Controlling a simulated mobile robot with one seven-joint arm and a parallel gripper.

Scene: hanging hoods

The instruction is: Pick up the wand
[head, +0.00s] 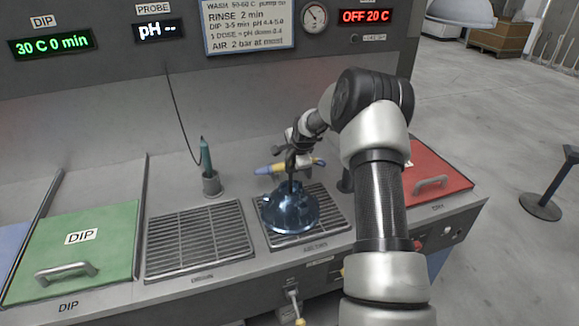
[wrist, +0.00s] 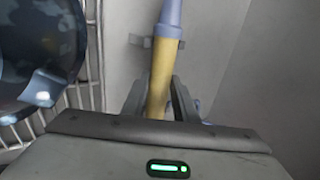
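The wand (head: 270,169) is a yellow rod with blue-grey ends, lying near the back wall above the right-hand grate in the head view. In the wrist view the wand (wrist: 160,85) runs upright in the picture between the two fingers of my gripper (wrist: 160,98). A small grey bracket on the wall shows behind or beside it. The fingers stand close on both sides of the wand; whether they press on it I cannot tell. In the head view my gripper (head: 297,160) is at the wand, partly hidden by my wrist.
A shiny dark blue dome (head: 291,212) sits on the right grate (head: 333,222), close to my gripper; it also shows in the wrist view (wrist: 38,50). An empty grate (head: 197,240), a probe in a holder (head: 209,176), a green lid (head: 82,242) and a red lid (head: 437,170) flank it.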

